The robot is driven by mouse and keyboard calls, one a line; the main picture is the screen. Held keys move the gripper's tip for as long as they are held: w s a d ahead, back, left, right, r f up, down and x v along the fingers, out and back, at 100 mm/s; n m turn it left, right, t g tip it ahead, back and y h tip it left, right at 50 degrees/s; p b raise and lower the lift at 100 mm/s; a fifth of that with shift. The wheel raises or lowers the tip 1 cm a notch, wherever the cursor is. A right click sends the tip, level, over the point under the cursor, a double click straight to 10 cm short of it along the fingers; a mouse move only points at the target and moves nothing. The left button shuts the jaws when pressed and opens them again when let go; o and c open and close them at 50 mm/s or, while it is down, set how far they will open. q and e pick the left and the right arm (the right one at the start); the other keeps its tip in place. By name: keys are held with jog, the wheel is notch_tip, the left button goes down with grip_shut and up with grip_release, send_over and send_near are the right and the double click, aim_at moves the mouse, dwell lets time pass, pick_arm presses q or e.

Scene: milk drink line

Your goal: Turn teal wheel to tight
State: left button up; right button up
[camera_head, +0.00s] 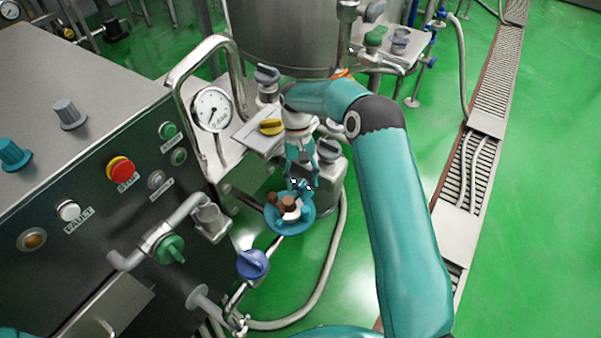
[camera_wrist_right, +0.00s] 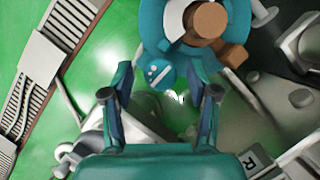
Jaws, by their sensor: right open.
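The teal wheel (camera_head: 288,228) sits low beside the machine in the head view. It has a pale centre and brown knob-like parts. It also shows at the top of the right wrist view (camera_wrist_right: 152,27), partly cut off by the frame edge. A teal tab with white marks (camera_wrist_right: 160,73) juts from its rim. My right gripper (camera_head: 302,184) is just beyond the wheel in the head view. In the right wrist view its fingers (camera_wrist_right: 164,80) are apart and empty, with the tab between their tips. I cannot tell whether they touch it. My left gripper is out of view.
A control panel (camera_head: 105,200) with buttons fills the left. A pressure gauge (camera_head: 212,109), a yellow knob (camera_head: 271,127) and a blue-purple valve knob (camera_head: 253,264) are close to the wheel. A hose (camera_head: 325,283) curves around below. Open green floor lies right.

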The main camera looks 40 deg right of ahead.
jog(key=v, duration=1.1)
jog(key=shift+r, duration=0.35)
jog(key=shift+w, duration=0.15)
